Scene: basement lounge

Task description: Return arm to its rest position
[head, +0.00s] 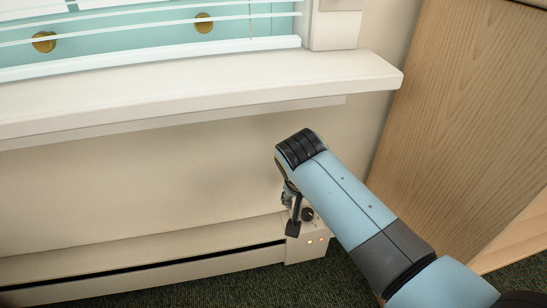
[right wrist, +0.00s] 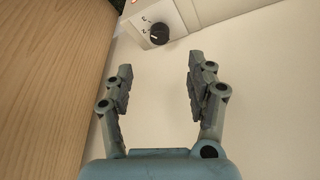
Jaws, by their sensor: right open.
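My right gripper (head: 291,213) hangs below the end of my blue arm, in front of the baseboard heater's control end, and is partly hidden by the arm in the head view. In the right wrist view, my right gripper (right wrist: 160,72) is open, with its two fingers well apart and nothing between them. A black dial (head: 307,214) sits on the heater's end box, close beside the gripper in the head view. In the right wrist view the dial (right wrist: 159,33) lies beyond the fingertips, apart from them. My left gripper is not in view.
The white baseboard heater (head: 140,260) runs along the wall, with two small lit lamps on its end box. A window sill (head: 200,88) juts out above. A wooden panel (head: 460,110) stands at the right, and is at the left in the right wrist view (right wrist: 50,90). Dark carpet lies below.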

